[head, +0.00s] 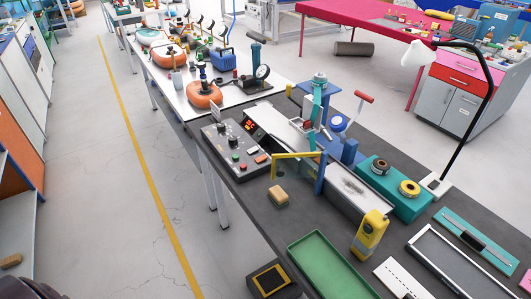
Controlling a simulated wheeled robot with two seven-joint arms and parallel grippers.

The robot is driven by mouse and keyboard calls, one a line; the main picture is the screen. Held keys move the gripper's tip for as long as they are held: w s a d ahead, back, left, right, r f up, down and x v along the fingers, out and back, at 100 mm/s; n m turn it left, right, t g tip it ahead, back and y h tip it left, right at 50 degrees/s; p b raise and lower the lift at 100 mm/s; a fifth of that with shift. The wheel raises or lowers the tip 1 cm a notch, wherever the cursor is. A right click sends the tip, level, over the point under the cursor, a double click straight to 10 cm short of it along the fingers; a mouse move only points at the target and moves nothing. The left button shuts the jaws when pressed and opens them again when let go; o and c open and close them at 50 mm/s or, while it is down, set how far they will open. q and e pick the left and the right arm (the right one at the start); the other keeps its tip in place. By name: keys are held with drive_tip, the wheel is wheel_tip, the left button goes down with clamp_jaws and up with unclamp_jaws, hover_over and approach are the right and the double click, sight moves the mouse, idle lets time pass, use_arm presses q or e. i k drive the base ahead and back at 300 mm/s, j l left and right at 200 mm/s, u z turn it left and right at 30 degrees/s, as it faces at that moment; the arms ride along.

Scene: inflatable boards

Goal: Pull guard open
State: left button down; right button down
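A small bench machine stands on the dark workbench (285,225). It has a pale metal bed (350,185), a teal upright head (318,95) and a blue post (321,172). A yellow bar (298,155) runs left from the blue post, across the front of the machine, and bends down at its left end. This bar looks like the guard or its handle; I cannot tell how far open it is. A red-handled lever (364,97) stands behind. Neither of my grippers shows in the head view.
A control box (235,148) with knobs and buttons sits left of the machine. A tan block (278,196), a green tray (330,267) and a yellow handheld device (370,235) lie in front. A black lamp (489,85) rises at right.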

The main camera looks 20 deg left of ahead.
sight(280, 171)
drive_tip(key=i+j+z, duration=0.2)
drive_tip(key=j, duration=0.5)
drive_tip(key=j+z, duration=0.15)
drive_tip(key=j, duration=0.55)
